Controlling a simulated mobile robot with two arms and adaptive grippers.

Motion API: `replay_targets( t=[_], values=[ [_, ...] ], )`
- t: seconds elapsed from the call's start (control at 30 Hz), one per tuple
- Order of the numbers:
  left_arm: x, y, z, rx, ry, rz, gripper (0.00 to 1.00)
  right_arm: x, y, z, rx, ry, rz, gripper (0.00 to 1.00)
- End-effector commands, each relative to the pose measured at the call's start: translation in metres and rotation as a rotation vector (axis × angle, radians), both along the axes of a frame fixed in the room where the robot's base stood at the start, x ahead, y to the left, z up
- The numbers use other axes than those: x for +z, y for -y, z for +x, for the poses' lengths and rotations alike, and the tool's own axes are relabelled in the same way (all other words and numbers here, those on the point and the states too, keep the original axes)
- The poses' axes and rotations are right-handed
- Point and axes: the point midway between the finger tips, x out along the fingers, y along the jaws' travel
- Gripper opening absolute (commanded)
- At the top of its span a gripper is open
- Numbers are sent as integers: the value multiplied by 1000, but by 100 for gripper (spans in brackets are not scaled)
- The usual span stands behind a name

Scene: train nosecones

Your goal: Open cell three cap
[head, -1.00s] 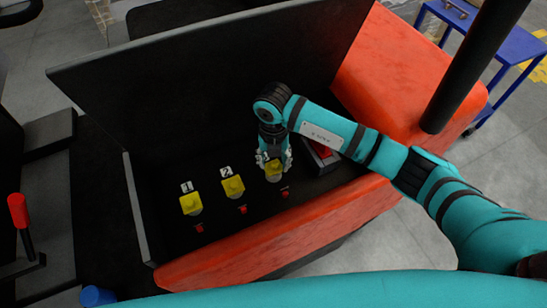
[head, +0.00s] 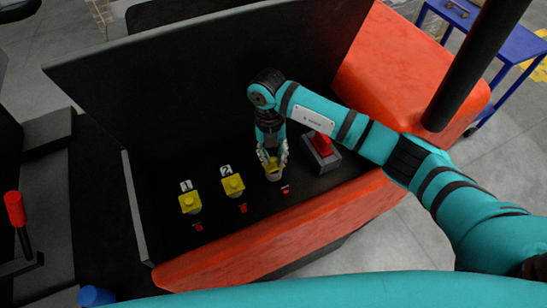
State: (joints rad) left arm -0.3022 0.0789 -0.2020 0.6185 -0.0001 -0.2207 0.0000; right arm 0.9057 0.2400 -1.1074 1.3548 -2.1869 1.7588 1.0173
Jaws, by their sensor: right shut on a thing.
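My right gripper (head: 272,158) reaches down from above the battery compartment (head: 215,130). It is shut on the yellow cell three cap (head: 269,161), which is mostly hidden between the fingers. A yellow rounded part of cell three (head: 273,174) shows just below the fingertips; I cannot tell whether the cap is clear of it. To the left, the cell two cap (head: 232,184) and the cell one cap (head: 190,201) sit yellow and closed by their number labels. My left gripper is not in view.
Small red buttons (head: 243,208) sit in front of the cells. A red switch on a grey box (head: 321,155) stands close right of the gripper. The raised black lid (head: 190,80) is behind, and a red-orange edge (head: 270,240) runs along the front.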

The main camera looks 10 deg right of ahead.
Motion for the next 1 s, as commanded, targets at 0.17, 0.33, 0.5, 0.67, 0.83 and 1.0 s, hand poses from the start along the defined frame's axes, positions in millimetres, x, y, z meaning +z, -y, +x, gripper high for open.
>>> replay_targets(
  t=[0.17,0.33,0.5,0.67,0.83,1.0],
  values=[
    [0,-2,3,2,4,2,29,0,0,0,0,-2,0,0],
    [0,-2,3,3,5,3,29,1,0,0,0,-1,0,33],
    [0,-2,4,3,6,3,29,0,0,0,0,-1,0,45],
    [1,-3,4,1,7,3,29,0,0,0,0,-1,0,45],
    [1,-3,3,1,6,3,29,0,0,0,0,3,1,45],
    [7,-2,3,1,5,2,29,-1,2,-4,2,53,17,45]
  ],
)
